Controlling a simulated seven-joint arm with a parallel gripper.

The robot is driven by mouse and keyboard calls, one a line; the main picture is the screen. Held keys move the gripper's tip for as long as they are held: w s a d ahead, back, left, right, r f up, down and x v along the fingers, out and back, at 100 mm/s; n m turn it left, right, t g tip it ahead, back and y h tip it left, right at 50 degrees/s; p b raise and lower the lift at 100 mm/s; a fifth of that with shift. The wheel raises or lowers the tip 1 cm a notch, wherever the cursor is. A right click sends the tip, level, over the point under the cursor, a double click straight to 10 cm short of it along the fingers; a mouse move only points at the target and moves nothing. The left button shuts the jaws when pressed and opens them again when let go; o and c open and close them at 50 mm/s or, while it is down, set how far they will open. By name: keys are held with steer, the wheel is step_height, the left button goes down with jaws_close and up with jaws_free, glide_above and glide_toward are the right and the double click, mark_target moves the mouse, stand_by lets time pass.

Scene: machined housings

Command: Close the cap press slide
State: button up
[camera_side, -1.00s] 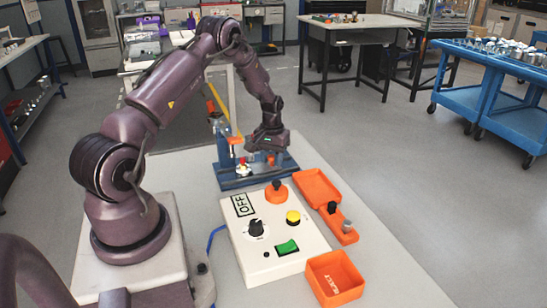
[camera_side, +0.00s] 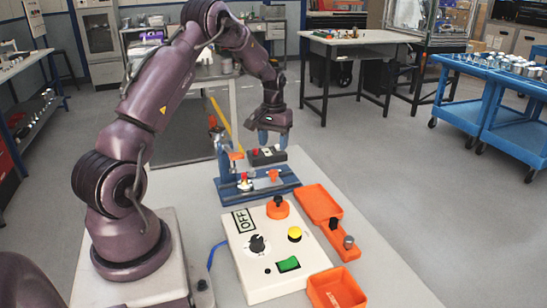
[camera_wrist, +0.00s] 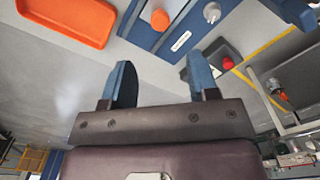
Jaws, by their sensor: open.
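The cap press (camera_side: 257,189) is a blue fixture with an upright column on the table's far part. An orange lever-like part (camera_side: 235,155) sits at its column, and a small orange knob (camera_side: 273,175) stands on its base. In the wrist view, the blue base (camera_wrist: 140,36) shows at the top with the orange knob (camera_wrist: 160,19) and a silver knob (camera_wrist: 211,12). I cannot tell how far the slide stands open. My gripper (camera_side: 273,140) is open and empty, above and behind the press; its blue fingers (camera_wrist: 160,80) show apart in the wrist view.
A dark block with a red button (camera_side: 267,156) stands behind the press, below my gripper. In front are a control box (camera_side: 265,262) with knobs and buttons, an orange tray (camera_side: 318,203) and an orange bin (camera_side: 336,290).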

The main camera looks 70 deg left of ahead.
step_height(320, 180, up, 2)
steer(key=shift+r, duration=0.1)
steer(key=shift+c, duration=0.4)
